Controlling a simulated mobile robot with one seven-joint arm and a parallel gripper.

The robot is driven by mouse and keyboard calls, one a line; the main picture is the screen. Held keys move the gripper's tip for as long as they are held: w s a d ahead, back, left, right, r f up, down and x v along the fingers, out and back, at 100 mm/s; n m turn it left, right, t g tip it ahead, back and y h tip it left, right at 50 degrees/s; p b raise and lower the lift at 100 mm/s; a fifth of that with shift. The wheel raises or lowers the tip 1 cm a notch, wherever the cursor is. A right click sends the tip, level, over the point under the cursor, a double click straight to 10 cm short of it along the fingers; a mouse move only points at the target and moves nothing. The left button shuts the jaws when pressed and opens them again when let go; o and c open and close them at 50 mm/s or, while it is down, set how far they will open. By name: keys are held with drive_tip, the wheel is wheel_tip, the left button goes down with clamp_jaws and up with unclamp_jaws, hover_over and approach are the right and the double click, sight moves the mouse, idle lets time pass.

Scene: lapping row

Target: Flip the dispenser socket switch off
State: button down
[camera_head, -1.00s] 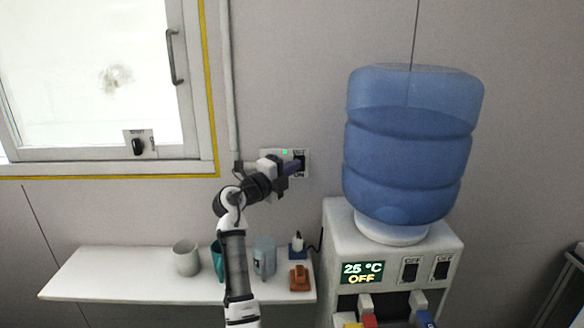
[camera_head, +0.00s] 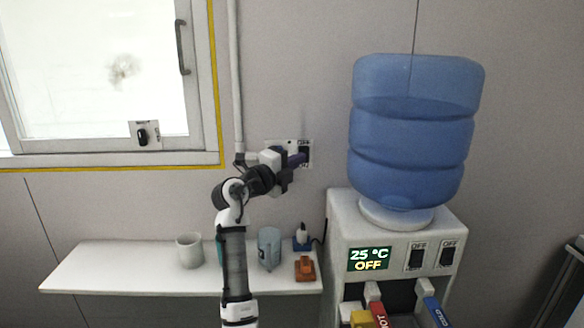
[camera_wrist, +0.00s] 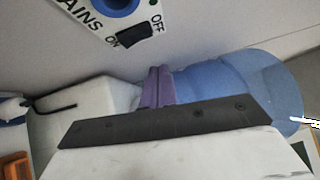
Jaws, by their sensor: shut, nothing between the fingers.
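The wall socket plate (camera_head: 271,146) is on the wall left of the water bottle, partly hidden behind my gripper. In the wrist view the plate (camera_wrist: 88,17) reads "AINS", with a blue round part (camera_wrist: 118,4). Its black rocker switch (camera_wrist: 134,36) lies between "ON" and "OFF" labels; in the head view the switch (camera_head: 304,150) is at the plate's right. My gripper (camera_head: 302,160) is shut and empty, its purple fingers (camera_wrist: 158,72) just below the switch in the picture. I cannot tell whether they touch it. A small green spot shows at the wrist view's top edge.
The dispenser (camera_head: 342,225) carries a blue bottle (camera_head: 412,130), and its display (camera_head: 369,259) reads 25 °C OFF. A shelf (camera_head: 110,270) below my arm holds a mug (camera_head: 189,250), a glass (camera_head: 269,248) and an orange item (camera_head: 305,268). Another switch (camera_head: 143,134) is at the window.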

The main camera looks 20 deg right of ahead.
drive_tip(key=b+v, duration=0.2)
drive_tip(key=v, duration=0.6)
drive_tip(key=shift+a+r+b, duration=0.35)
drive_tip(key=shift+a+r, duration=0.1)
drive_tip(key=shift+r, duration=0.25)
